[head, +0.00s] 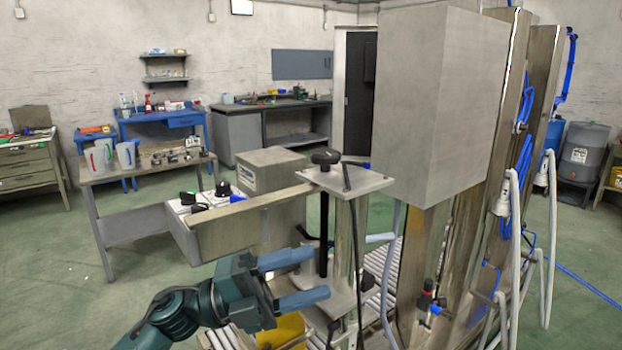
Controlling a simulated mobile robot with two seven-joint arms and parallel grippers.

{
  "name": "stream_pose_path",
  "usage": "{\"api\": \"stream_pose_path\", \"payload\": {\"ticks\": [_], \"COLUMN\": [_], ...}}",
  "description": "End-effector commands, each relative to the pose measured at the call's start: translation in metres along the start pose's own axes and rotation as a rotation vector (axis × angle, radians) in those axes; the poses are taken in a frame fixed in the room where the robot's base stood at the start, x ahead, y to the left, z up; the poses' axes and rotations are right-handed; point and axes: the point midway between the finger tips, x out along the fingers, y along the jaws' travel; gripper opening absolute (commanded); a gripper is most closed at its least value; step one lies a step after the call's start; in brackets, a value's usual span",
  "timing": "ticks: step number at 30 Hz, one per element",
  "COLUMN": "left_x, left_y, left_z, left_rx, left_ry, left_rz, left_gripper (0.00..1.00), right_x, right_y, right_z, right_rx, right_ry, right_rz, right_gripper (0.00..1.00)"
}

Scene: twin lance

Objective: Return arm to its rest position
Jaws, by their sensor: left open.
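My left arm, dark teal, comes in from the bottom left of the head view. Its gripper (320,272) has two blue-grey fingers pointing right, spread apart with nothing seen held between them. The fingertips appear in front of or beside the black threaded rod (324,235) of a clamp-like stand; whether they touch it I cannot tell. My right gripper is not in view.
A large grey box-shaped housing (440,100) stands close on the right, with blue hoses (522,150). A roller conveyor (378,262) and a yellow object (283,332) lie low near the gripper. A workbench (150,168) stands at the left. Green floor (60,270) is clear at left.

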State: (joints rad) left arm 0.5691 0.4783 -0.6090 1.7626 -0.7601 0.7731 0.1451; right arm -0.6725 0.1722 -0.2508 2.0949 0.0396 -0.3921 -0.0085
Motion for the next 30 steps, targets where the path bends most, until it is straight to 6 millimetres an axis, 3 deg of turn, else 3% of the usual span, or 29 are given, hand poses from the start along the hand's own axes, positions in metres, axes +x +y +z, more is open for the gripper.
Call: {"api": "stream_pose_path", "payload": {"ticks": [5, 10, 14, 18, 21, 24, 30], "left_x": [-0.035, -0.098, -0.154, -0.201, -0.222, -0.233, -0.239], "left_y": [0.037, 0.102, 0.166, 0.223, 0.248, 0.261, 0.268], "left_z": [0.010, 0.004, -0.030, -0.089, -0.126, -0.151, -0.165], "left_rx": [-0.358, -0.716, -1.002, -1.264, -1.395, -1.474, -1.518], "left_ry": [-0.374, -0.778, -1.096, -1.376, -1.506, -1.584, -1.625], "left_rz": [-0.242, -0.368, -0.398, -0.378, -0.354, -0.335, -0.321], "left_gripper": [0.58, 0.58, 0.58, 0.58, 0.58, 0.58, 0.58], "right_x": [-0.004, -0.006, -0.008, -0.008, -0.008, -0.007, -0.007], "right_y": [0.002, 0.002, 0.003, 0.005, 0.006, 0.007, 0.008], "right_z": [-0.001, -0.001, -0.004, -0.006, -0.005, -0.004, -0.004], "right_rx": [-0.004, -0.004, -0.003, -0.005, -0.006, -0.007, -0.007], "right_ry": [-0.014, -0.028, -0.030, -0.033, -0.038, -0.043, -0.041], "right_rz": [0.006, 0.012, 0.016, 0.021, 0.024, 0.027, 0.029], "right_gripper": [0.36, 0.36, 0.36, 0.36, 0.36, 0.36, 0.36]}}
